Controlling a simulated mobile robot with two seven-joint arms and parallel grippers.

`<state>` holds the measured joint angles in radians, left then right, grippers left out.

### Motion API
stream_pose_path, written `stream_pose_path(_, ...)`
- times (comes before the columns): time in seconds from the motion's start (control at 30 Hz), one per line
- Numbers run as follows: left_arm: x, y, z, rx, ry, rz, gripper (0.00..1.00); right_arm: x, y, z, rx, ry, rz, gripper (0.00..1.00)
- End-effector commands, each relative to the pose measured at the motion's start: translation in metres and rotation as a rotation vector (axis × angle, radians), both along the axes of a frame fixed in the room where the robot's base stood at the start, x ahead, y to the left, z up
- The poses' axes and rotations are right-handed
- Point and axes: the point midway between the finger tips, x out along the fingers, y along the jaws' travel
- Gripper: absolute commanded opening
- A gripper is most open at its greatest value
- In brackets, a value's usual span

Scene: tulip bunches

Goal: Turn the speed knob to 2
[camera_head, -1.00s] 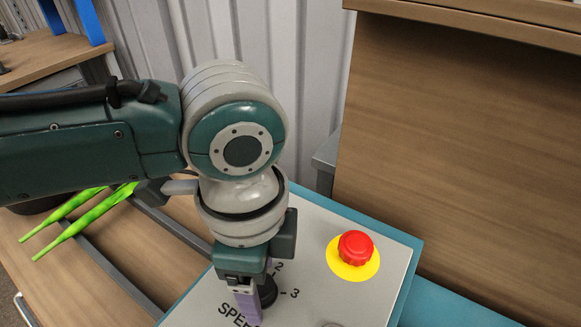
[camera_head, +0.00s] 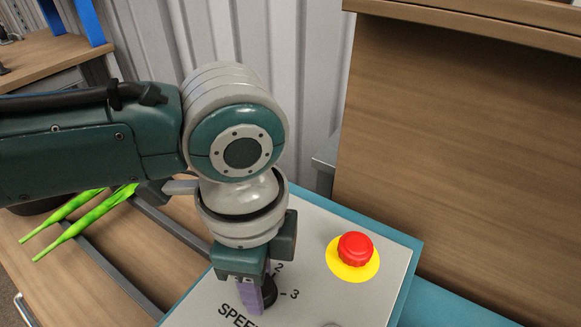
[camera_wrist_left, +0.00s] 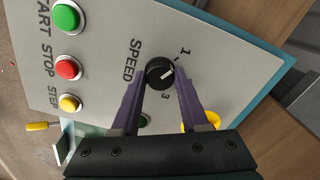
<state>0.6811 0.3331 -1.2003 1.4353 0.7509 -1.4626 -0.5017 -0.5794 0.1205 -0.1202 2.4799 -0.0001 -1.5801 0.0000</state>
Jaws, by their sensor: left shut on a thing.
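The black speed knob (camera_wrist_left: 159,76) sits on the light grey control panel (camera_wrist_left: 105,35), beside the word SPEED and the marks 1 and 3. Its white pointer line aims toward the right of the wrist view, roughly between mark 1 and the part of the scale behind a finger. My left gripper (camera_wrist_left: 161,80) is shut on the knob, one purple finger on each side. In the head view the left gripper (camera_head: 262,290) points down at the knob (camera_head: 270,291), which is partly hidden by a finger; marks 2 and 3 show beside it. My right gripper is not in view.
A red mushroom button (camera_head: 355,249) on a yellow disc stands near the knob. Green START (camera_wrist_left: 67,16), red STOP (camera_wrist_left: 68,67) and yellow STEP (camera_wrist_left: 70,103) buttons line the panel. Green stems (camera_head: 85,218) lie at the left. A wooden board (camera_head: 460,150) rises behind on the right.

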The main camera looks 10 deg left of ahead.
Motion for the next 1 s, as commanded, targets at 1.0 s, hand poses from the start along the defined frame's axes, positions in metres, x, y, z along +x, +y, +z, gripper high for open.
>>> stream_pose_path(1.0, 0.0, -0.001, 0.001, -0.001, 0.001, -0.806, 0.0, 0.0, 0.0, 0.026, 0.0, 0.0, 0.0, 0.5)
